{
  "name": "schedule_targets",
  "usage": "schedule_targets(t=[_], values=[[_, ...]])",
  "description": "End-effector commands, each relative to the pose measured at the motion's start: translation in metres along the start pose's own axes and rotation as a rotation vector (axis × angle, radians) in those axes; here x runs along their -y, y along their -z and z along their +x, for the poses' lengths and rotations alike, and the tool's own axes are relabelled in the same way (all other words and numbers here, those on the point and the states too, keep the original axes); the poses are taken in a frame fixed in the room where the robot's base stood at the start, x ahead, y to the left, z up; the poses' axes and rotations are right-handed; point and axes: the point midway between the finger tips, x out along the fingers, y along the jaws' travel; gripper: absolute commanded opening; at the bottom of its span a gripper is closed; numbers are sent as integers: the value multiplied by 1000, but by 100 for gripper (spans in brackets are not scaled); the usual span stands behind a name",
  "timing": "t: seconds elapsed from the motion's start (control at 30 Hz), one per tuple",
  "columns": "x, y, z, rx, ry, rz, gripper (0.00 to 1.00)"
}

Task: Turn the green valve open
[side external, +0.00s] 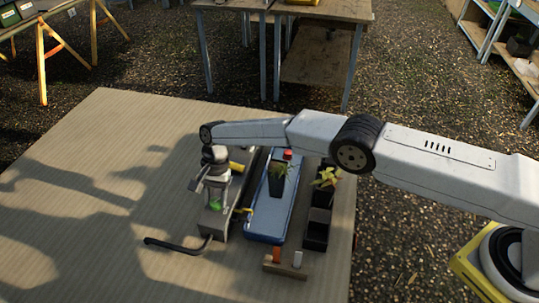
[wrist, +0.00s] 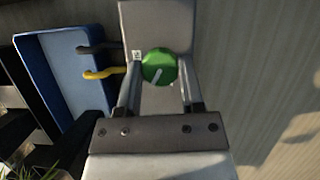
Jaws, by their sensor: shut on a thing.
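The green valve (wrist: 158,66) is a round knob with a pale pointer line, mounted on a grey box (wrist: 150,18).
A blue tray (side external: 266,228) with a potted plant (side external: 278,179) stands right of the box. Black pots (side external: 317,228), one with a yellow-leaved plant (side external: 326,177), stand beyond it. A dark hose (side external: 172,246) lies at the front. The table's left side is clear.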

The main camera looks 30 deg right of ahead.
Motion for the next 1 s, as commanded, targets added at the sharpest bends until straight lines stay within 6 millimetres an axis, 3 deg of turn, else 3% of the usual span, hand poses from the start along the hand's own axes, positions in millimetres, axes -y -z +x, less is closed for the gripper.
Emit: schedule_targets(t=[0.37, 0.4, 0.47, 0.5, 1.0], values=[[-1, 2, -1, -4, -1, -1, 0], [-1, 2, -1, -4, -1, 0, 62], [0, 2, -1, -3, -1, 0, 81], [0, 2, -1, -3, -1, 0, 84], [0, 1, -10, -1, 0, -1, 84]])
